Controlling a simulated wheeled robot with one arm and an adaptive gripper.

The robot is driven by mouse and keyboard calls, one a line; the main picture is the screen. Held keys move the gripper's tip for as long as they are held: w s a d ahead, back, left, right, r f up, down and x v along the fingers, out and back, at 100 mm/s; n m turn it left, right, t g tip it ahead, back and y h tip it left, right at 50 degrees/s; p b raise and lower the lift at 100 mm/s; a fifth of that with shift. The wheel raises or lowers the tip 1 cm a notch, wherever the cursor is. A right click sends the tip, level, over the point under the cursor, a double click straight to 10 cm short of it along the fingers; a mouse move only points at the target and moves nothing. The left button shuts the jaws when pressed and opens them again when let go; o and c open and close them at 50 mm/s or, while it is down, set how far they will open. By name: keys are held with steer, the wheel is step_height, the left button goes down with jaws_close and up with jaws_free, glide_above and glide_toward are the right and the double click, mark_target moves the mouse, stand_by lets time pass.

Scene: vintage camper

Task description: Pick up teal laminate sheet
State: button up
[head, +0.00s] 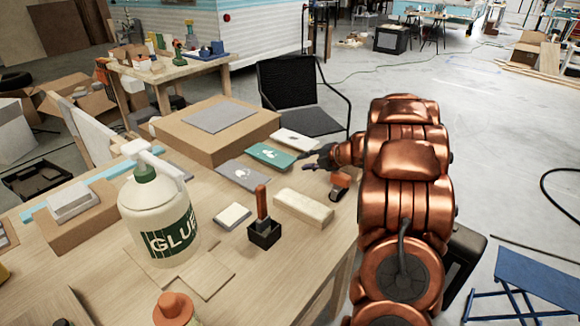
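The teal laminate sheet (270,155) is a small flat green-teal card with a white mark. It lies on the wooden workbench (258,292), close to the front of a large cardboard box. My gripper (308,161) is just right of the sheet, its dark fingers pointing left towards it. The fingers look spread apart with nothing between them. A small gap seems to separate the fingertips from the sheet; the exact height above the bench is hard to tell.
A grey sheet (243,175) lies left of the teal one and a white sheet (297,140) behind it. The cardboard box (180,140) stands behind. A pale block (304,207), orange tape dispenser (340,185), brush in a black holder (264,232) and glue jug (155,215) stand nearer.

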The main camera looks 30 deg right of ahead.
mark_target(290, 165)
steer(key=shift+b+x, duration=0.5)
steer(key=shift+x, duration=2.85)
steer(key=shift+s, duration=0.1)
jaws_close()
steer(key=shift+f, duration=0.15)
step_height(290, 165, up, 3)
steer(key=shift+f+p, duration=0.1)
steer(key=shift+p, duration=0.9)
steer(key=shift+d, duration=0.1)
steer(key=s+f+v, duration=0.1)
steer(key=f+v, duration=0.1)
steer(key=v, duration=1.2)
steer(key=shift+s+d+p, duration=0.25)
steer(key=shift+s+p, duration=0.05)
steer(key=shift+s, duration=0.15)
